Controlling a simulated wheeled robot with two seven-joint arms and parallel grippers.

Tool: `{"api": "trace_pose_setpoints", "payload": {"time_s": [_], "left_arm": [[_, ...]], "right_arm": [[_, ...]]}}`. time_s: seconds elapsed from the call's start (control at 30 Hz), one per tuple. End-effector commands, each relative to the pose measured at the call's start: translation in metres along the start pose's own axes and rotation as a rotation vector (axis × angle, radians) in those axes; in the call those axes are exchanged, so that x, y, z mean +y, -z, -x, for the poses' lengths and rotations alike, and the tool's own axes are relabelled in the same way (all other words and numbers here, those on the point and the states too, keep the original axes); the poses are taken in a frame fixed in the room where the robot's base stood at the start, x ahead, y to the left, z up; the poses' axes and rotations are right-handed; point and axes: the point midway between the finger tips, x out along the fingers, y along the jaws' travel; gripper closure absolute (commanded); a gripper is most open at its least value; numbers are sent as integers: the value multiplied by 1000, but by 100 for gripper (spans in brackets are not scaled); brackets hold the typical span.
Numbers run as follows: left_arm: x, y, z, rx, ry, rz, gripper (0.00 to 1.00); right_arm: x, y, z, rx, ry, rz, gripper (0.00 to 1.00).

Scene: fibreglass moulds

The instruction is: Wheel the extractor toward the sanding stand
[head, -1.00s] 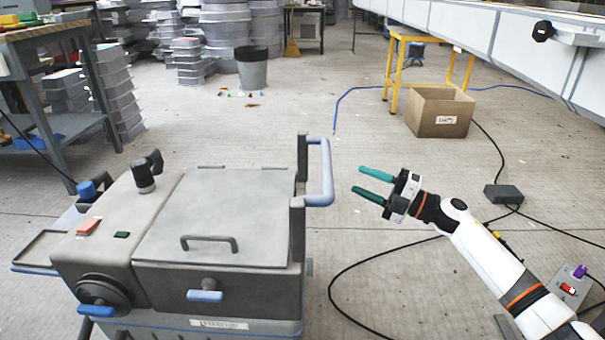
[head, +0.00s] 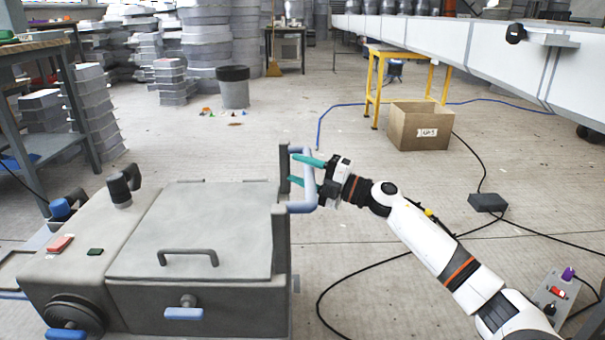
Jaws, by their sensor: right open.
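The extractor (head: 195,228) is a grey wheeled box with a lid, a dial and blue-tipped knobs, at the lower left of the head view. Its push handle (head: 304,207), a pale blue bar on dark posts, stands on its right side. My right gripper (head: 305,172) has green fingers, one above the other, reaching to the handle from the right. The fingers are open and overlap the bar in the picture; I cannot tell whether they touch it. My left gripper is not in view. I cannot pick out the sanding stand with certainty.
A cardboard box (head: 420,126) and a yellow stand (head: 374,88) are at the back right. A black cable (head: 340,278) loops over the floor to a dark box (head: 488,203). A bin (head: 234,92) and small scraps lie behind the extractor.

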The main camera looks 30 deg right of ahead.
Motion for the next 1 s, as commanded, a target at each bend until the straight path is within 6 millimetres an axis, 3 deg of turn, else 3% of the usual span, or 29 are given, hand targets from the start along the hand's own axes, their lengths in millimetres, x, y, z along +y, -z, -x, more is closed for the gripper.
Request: {"api": "trace_pose_setpoints", "payload": {"time_s": [0.2,0.5,0.77,0.9,1.0], "left_arm": [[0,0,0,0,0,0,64],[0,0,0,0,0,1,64],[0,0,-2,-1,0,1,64],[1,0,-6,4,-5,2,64],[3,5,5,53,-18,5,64]], "right_arm": [[0,0,0,0,0,-1,57],[0,0,0,0,0,-1,100],[0,-1,-3,-1,0,-1,100],[0,-6,-14,-3,1,-3,100],[1,-13,-28,-4,2,-4,100]]}}
